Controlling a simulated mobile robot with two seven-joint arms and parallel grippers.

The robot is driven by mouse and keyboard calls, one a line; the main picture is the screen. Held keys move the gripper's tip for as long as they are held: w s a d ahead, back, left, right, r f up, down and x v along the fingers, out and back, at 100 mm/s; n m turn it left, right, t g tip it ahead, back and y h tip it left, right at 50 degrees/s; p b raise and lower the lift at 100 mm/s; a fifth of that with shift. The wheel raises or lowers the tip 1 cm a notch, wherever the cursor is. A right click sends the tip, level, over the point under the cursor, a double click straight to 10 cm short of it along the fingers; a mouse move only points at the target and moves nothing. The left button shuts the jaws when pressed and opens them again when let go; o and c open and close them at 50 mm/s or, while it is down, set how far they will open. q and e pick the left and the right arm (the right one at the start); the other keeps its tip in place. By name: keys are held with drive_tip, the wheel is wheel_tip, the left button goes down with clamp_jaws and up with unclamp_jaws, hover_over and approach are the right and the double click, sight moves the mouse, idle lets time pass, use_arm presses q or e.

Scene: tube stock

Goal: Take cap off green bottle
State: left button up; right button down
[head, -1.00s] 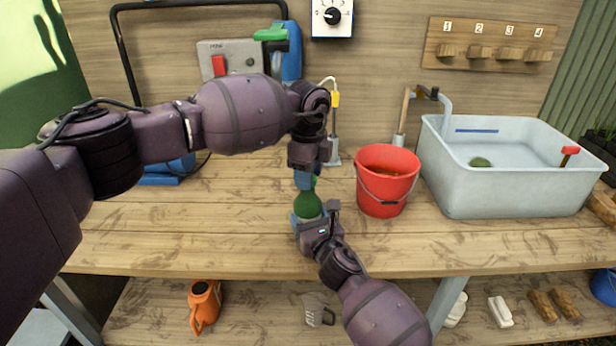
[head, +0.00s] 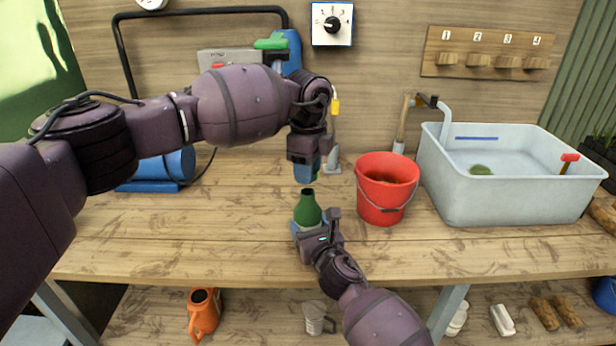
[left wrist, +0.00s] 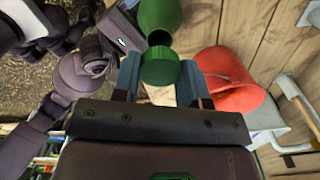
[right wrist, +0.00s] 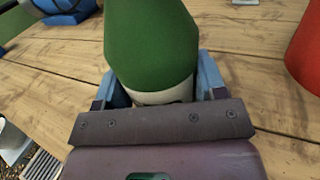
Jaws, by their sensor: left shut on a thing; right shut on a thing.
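The green bottle (head: 307,209) stands upright on the workbench, its neck open at the top. My right gripper (head: 310,228) is shut around its lower body; the right wrist view shows the bottle (right wrist: 152,45) between the blue fingers, with a pale band low on it. My left gripper (head: 306,172) is above the bottle, apart from it. In the left wrist view the green cap (left wrist: 160,68) is between the left fingers, and the open bottle mouth (left wrist: 159,38) shows beyond it. In the head view the cap is hidden by the fingers.
A red bucket (head: 386,188) stands just right of the bottle. A pale sink (head: 505,190) is farther right. A blue cylinder (head: 166,166) lies at the back left. The bench (head: 190,240) left of the bottle is clear.

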use_arm(q)
drive_tip(key=shift+r, duration=0.75)
use_arm(e)
drive_tip(key=shift+c, duration=0.6)
unclamp_jaws()
use_arm(q)
drive_tip(key=shift+r, duration=0.1)
use_arm(e)
drive_tip(key=shift+s, duration=0.1)
use_arm(q)
drive_tip(key=shift+r, duration=0.3)
use_arm(e)
drive_tip(key=shift+s+d, duration=0.2)
drive_tip(key=shift+s, duration=0.15)
use_arm(q)
drive_tip(key=shift+t, duration=0.3)
drive_tip(key=r, duration=0.1)
drive_tip(key=r+p, duration=0.1)
drive_tip(key=r, duration=0.1)
drive_tip(key=r+p, duration=0.1)
drive_tip(key=r, duration=0.1)
drive_tip(key=shift+s, duration=0.3)
use_arm(e)
drive_tip(key=v, duration=0.9)
drive_tip(key=shift+s+r, duration=0.1)
drive_tip(key=shift+s, duration=0.05)
use_arm(q)
drive_tip(key=shift+r, duration=0.15)
use_arm(e)
drive_tip(key=shift+v, duration=0.9)
